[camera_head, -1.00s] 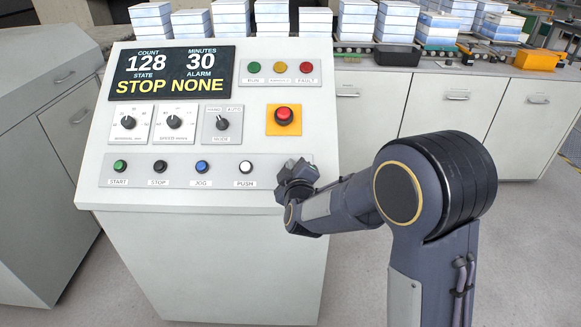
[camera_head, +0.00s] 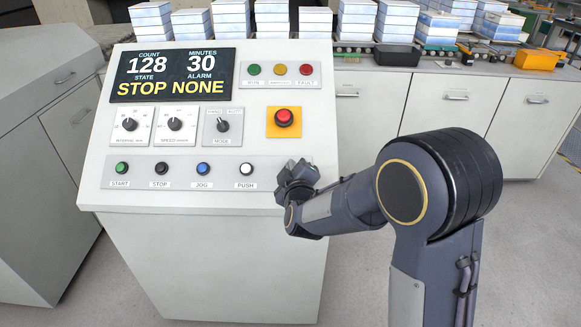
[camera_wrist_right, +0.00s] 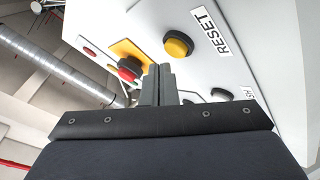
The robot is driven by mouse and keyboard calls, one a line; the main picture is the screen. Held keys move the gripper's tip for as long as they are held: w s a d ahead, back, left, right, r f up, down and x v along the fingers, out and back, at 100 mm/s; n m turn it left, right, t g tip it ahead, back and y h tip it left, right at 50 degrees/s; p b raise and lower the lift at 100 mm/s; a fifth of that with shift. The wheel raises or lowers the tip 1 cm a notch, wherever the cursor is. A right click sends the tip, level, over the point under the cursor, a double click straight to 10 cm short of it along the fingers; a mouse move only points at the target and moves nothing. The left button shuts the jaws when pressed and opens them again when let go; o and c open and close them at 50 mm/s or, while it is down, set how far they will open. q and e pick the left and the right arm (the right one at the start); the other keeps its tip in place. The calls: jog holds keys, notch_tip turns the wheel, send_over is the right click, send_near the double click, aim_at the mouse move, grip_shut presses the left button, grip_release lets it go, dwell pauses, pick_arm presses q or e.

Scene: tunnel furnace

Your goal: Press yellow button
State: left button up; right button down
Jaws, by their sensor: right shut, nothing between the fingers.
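In the right wrist view a round yellow button (camera_wrist_right: 178,43) with a dark collar sits on the white panel, beside a RESET label (camera_wrist_right: 216,37). In the head view this button is hidden behind my right gripper (camera_head: 297,170), at the panel's lower right. My right gripper is shut and empty; its fingertips show in the wrist view (camera_wrist_right: 159,72). They appear just below and left of the yellow button in that picture; I cannot tell how far they are from the panel. My left gripper is not in view.
A red button (camera_head: 284,117) on a yellow plate stands above my gripper. A white PUSH button (camera_head: 246,168) lies to its left in a row of buttons. A yellow lamp (camera_head: 280,69) is at the panel top. A cabinet counter (camera_head: 455,96) stands behind.

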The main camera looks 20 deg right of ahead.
jog(key=s+r+p, duration=0.2)
jog(key=p, duration=0.1)
jog(key=r+p, duration=0.1)
jog(key=r, duration=0.1)
jog(key=shift+s+a, duration=0.4)
dwell(0.6)
